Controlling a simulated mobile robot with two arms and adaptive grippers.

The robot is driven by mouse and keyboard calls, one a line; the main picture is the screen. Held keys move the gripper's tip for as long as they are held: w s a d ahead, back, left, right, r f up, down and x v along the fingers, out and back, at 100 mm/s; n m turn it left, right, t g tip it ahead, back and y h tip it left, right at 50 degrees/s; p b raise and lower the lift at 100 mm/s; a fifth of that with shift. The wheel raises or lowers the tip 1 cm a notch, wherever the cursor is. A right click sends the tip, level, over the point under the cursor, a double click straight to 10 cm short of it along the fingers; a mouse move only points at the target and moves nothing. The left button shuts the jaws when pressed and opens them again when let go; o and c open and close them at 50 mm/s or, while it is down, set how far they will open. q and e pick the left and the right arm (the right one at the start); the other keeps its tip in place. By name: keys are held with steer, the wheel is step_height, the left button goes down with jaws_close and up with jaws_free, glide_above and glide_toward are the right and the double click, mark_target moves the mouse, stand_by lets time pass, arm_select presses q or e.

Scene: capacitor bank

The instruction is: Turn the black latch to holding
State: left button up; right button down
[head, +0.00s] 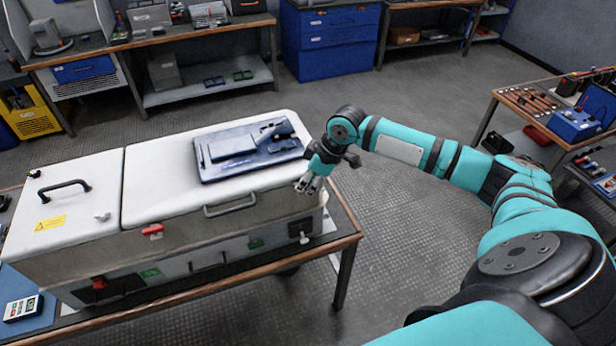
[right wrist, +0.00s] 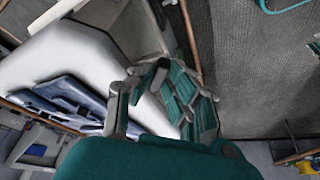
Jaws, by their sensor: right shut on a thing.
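The long white and grey cabinet (head: 190,225) lies on a wooden-edged bench. A black fitting that looks like the black latch (head: 301,229) is on its front face near the right end. My right gripper (head: 308,186) points down at the cabinet's right end, just above that fitting. In the right wrist view a dark piece (right wrist: 154,73) shows between the fingertips of my right gripper (right wrist: 155,95). The gripper is shut on it, and it appears to be the latch. The latch's exact angle is too small to tell. My left gripper is not in view.
A blue-grey tray (head: 215,172) with parts lies on the cabinet lid. A red latch (head: 152,231), a red knob (head: 99,283) and a front handle (head: 230,205) are further left. A tool table (head: 530,120) stands at right. The floor between is clear.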

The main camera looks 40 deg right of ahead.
steer(key=m+p, duration=0.2)
steer(key=p, duration=0.1)
steer(key=shift+s+a+r+m+t+h, duration=0.1)
steer(key=shift+a+r+m+t+h, duration=0.1)
steer(key=shift+r+m+t+h, duration=0.15)
steer(key=shift+a+f+m+h+p, duration=0.1)
steer(key=shift+m+h+p, duration=0.25)
steer(key=shift+m+p, duration=0.4)
steer(key=m, duration=0.1)
steer(key=m+h, duration=0.1)
steer(key=m, duration=0.1)
steer(key=shift+a+f+t, duration=0.1)
steer(key=shift+a+t, duration=0.1)
steer(key=shift+t, duration=0.05)
steer(key=shift+m+h, duration=0.6)
steer(key=shift+m, duration=0.7)
steer(key=c, duration=1.6)
jaws_free()
steer(key=v, duration=1.2)
steer(key=shift+a, duration=0.1)
